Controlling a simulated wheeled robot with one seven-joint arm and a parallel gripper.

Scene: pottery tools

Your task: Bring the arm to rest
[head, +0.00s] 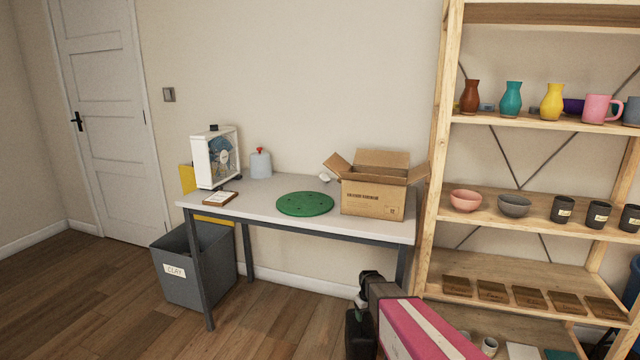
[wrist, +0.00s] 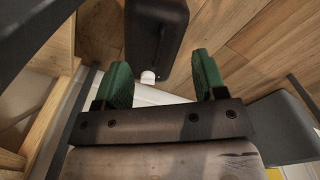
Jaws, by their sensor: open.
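My arm, pink and white, reaches in from the bottom of the head view, in front of the table's right end and the shelf. My gripper (head: 360,312) is at its far end, low and apart from the table top; its fingers are small and partly hidden there. In the wrist view my gripper (wrist: 163,78) shows two green fingers spread wide with nothing held between them. A dark rounded shape and a small white cylinder (wrist: 148,77) appear beyond the fingers; I cannot tell whether they are within reach.
The table (head: 257,187) holds an open cardboard box (head: 373,198), a green disc (head: 305,204) and a white-framed device (head: 215,158). A grey clay bin (head: 180,273) stands below left. A wooden shelf (head: 433,180) with pottery stands right. Floor at left is clear.

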